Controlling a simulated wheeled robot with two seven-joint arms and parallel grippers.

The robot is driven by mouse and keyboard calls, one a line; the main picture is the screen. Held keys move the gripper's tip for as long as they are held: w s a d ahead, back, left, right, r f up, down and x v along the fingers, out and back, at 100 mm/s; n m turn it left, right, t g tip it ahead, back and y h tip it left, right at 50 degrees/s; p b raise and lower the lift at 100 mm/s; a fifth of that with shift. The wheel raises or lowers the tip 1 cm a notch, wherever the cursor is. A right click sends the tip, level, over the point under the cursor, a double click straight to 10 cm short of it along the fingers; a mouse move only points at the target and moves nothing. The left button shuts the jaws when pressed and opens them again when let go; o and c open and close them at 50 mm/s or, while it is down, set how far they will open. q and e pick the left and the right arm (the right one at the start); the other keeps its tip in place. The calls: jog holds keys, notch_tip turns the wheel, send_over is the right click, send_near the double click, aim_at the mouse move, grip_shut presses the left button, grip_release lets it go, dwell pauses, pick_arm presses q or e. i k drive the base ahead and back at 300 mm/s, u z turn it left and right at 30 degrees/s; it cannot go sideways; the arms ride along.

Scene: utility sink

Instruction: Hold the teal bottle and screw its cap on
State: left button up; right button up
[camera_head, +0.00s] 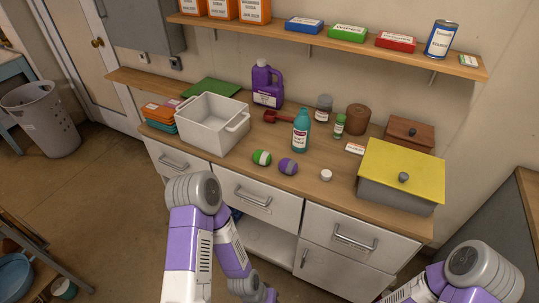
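The teal bottle (301,137) stands upright on the wooden counter, with a white and red label on its front. Its narrow neck points up; the picture is too small to show the thread. A small round white cap (326,175) lies on the counter in front of the bottle and a little to its right, apart from it. My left arm shows below the counter, in front of the cabinets, and its gripper is out of the frame. My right arm shows at the lower right corner, and its gripper is also out of view. Neither arm touches the bottle or cap.
Green (262,157) and purple (288,166) rolls lie left of the cap. A white bin (213,125) stands left; a yellow-lidded grey box (400,175) stands right. A small green bottle (339,125), grey jar (323,108) and purple jug (267,87) stand behind. A shelf (290,36) hangs above.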

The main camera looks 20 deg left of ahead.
aim_at(302, 122)
jog(key=u, duration=0.45)
jog(key=i, duration=0.4)
jog(key=u, duration=0.35)
